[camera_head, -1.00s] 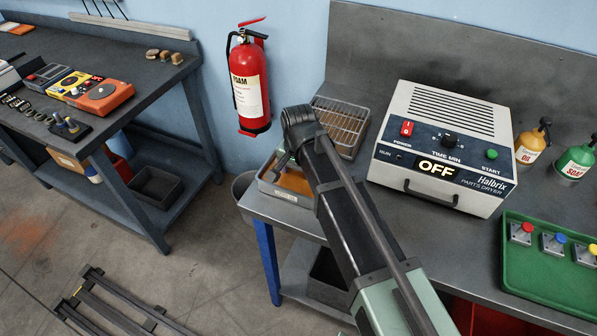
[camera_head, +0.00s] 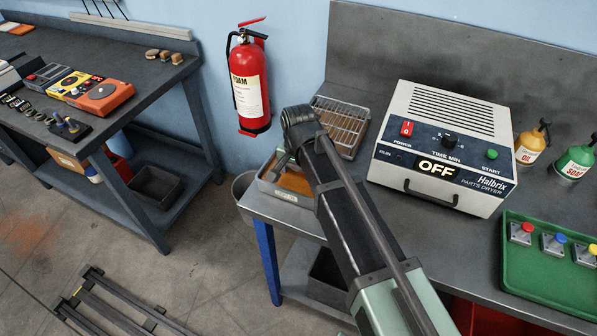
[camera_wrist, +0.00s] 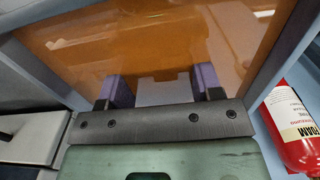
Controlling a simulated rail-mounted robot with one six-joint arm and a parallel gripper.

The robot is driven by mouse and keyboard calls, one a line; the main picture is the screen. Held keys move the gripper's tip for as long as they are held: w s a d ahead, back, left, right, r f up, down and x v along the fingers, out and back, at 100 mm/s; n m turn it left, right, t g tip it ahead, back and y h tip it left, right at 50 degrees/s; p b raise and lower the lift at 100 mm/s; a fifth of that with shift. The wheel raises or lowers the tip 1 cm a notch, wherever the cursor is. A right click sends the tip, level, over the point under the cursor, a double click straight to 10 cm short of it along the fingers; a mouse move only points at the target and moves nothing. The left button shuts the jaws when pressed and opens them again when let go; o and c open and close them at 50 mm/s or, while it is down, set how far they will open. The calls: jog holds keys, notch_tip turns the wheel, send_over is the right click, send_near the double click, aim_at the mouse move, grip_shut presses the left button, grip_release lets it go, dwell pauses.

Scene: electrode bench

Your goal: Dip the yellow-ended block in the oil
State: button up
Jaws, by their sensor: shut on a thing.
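My gripper (camera_wrist: 163,88) has purple-padded fingers, shut on a pale grey block (camera_wrist: 164,94) in the wrist view. The block is over or in the orange oil (camera_wrist: 90,45) of a grey-walled tray; its far part looks orange, as if seen through the oil. I cannot make out a yellow end on it. In the head view the oil tray (camera_head: 291,196) sits at the bench's left end. My arm hides most of the gripper and the block there.
A wire rack (camera_head: 345,115) stands behind the oil tray. The parts dryer (camera_head: 445,150), reading OFF, is to the right. A green tray (camera_head: 545,285) holds pieces with red, blue and yellow tops. A fire extinguisher (camera_head: 250,85) hangs on the wall near the tray.

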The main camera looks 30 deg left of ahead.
aim_at(299, 175)
notch_tip(299, 175, up, 8)
jog(key=p, duration=0.7)
jog(key=shift+f, duration=0.2)
jog(key=shift+p, duration=0.3)
dwell(0.8)
notch_tip(299, 175, up, 5)
jog(key=p, duration=0.5)
jog(key=shift+f, duration=0.15)
